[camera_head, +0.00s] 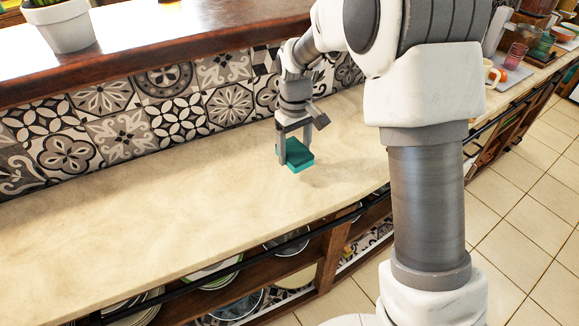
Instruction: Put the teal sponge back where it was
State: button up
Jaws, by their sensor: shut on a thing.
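The teal sponge (299,157) is a small flat block in the middle of the head view, at the cream counter (190,210). My gripper (293,150) points down over it and is shut on it, with one finger on its near left side. A faint shadow lies on the counter to the right of the sponge. I cannot tell whether the sponge touches the counter or is held just above it.
A patterned tile wall (130,125) runs behind the counter, with a wooden ledge (170,45) above it. A potted plant (66,25) stands on the ledge. Open shelves below hold dishes (215,270). The counter left of my gripper is clear.

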aim_at(290, 174)
jog(key=shift+s+a+f, duration=0.35)
jog(key=shift+a+f, duration=0.1)
jog(key=shift+a, duration=0.15)
jog(key=shift+f+b, duration=0.3)
jog(key=shift+f, duration=1.65)
jog(key=shift+f, duration=0.15)
jog(key=o, duration=1.2)
jog(key=shift+o, duration=0.2)
